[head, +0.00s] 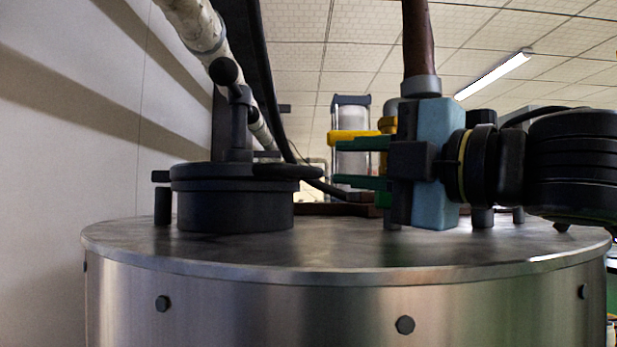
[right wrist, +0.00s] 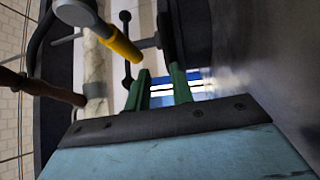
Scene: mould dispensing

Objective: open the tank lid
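The tank (head: 340,255) is a large steel cylinder whose flat top fills the lower part of the head view. Its round black lid (head: 245,171) sits flat on a thick black collar (head: 235,207) at the left of the top. My right gripper (head: 338,163) comes in from the right above the tank top, to the right of the lid and apart from it. Its two green fingers are spread one above the other, with nothing held between them. They are also apart in the right wrist view (right wrist: 161,72). My left gripper is not in view.
A yellow handle (head: 352,137) shows close to the upper finger and in the right wrist view (right wrist: 120,46). A pale pipe (head: 196,24) and a black hose run down behind the lid. A white wall (head: 70,120) stands at left. The front of the tank top is clear.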

